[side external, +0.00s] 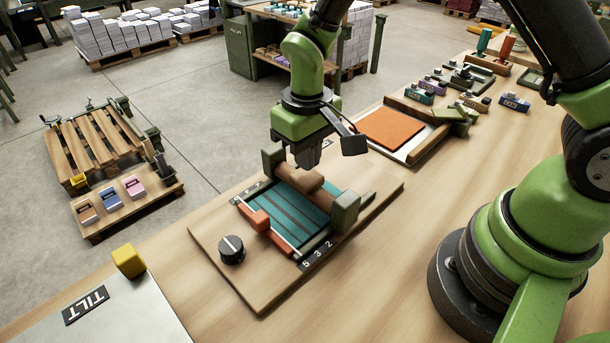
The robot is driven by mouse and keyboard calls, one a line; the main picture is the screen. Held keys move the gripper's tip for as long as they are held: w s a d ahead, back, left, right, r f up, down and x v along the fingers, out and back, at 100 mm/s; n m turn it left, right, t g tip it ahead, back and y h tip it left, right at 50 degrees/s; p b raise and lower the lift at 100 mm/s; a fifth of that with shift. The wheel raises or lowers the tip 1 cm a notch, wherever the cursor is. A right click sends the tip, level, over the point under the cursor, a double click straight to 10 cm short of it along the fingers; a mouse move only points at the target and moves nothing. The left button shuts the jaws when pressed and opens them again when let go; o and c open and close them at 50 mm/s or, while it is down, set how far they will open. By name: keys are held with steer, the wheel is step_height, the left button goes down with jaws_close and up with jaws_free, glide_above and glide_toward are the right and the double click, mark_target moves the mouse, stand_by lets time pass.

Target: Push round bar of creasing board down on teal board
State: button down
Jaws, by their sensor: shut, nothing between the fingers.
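The creasing board (215,236) is a wooden base on the bench, holding a teal board (290,220) with dark stripes across it. A brown round bar (327,190) lies over the far side of the teal board, between two green end posts (346,211). I cannot tell whether the bar touches the teal board. My gripper (309,160) is shut and empty, pointing down just above or at the bar's far half. Its fingertips are dark and small, so contact with the bar is unclear.
Orange-red blocks (258,221), a black knob (232,250) and a number strip (316,256) sit on the base. An orange sheet (391,127) lies on another board behind. A yellow block (128,261) and TILT plate (85,305) are front left. Small tools (514,102) stand back right.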

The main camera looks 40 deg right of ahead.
mark_target(307, 175)
steer(key=shift+f, duration=1.6)
stand_by(0.3)
steer(key=shift+r, duration=3.55)
steer(key=shift+r, duration=0.2)
steer(key=s+d+r+m+t+y, duration=0.1)
steer(key=s+d+r+m+t, duration=0.1)
steer(key=s+r, duration=0.6)
steer(key=s+d+r+m+t+y, duration=0.1)
steer(key=s+d+r+m+t, duration=0.1)
steer(key=s+r+t, duration=0.3)
steer(key=v, duration=0.5)
steer(key=shift+s, duration=0.4)
